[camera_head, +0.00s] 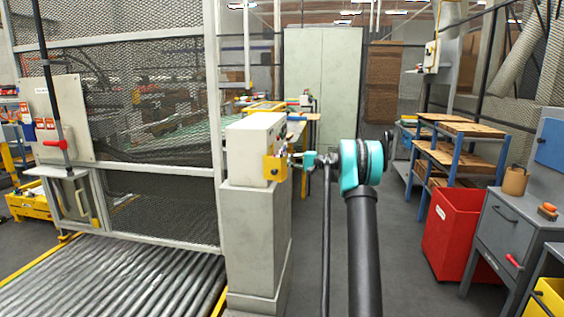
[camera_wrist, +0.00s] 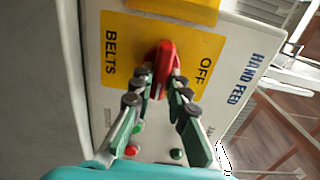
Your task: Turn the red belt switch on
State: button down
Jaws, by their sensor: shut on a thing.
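The red belt switch (camera_wrist: 164,58) is a red knob on a yellow plate (camera_wrist: 120,30) marked "BELTS" and "OFF" in the wrist view. Its long side runs roughly up and down the picture, tilted slightly. My gripper (camera_wrist: 160,84) has its fingers on both sides of the knob and is shut on it. The plate is on the face of a pale control box (camera_wrist: 92,100) marked "HAND FEED". In the head view, the control box (camera_head: 249,150) stands on a grey pedestal, and my gripper (camera_head: 292,162) reaches its right face. The knob is hidden there.
A red button (camera_wrist: 131,151) and a green button (camera_wrist: 177,154) sit near my fingers on the panel. A roller conveyor (camera_head: 110,280) and mesh fence (camera_head: 150,110) lie left. A red bin (camera_head: 452,235) and grey cabinet (camera_head: 500,240) stand right. Floor between is open.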

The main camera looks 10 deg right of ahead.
jog(key=c, duration=1.5)
grip_release()
jog(key=shift+d, duration=0.1)
jog(key=v, duration=1.2)
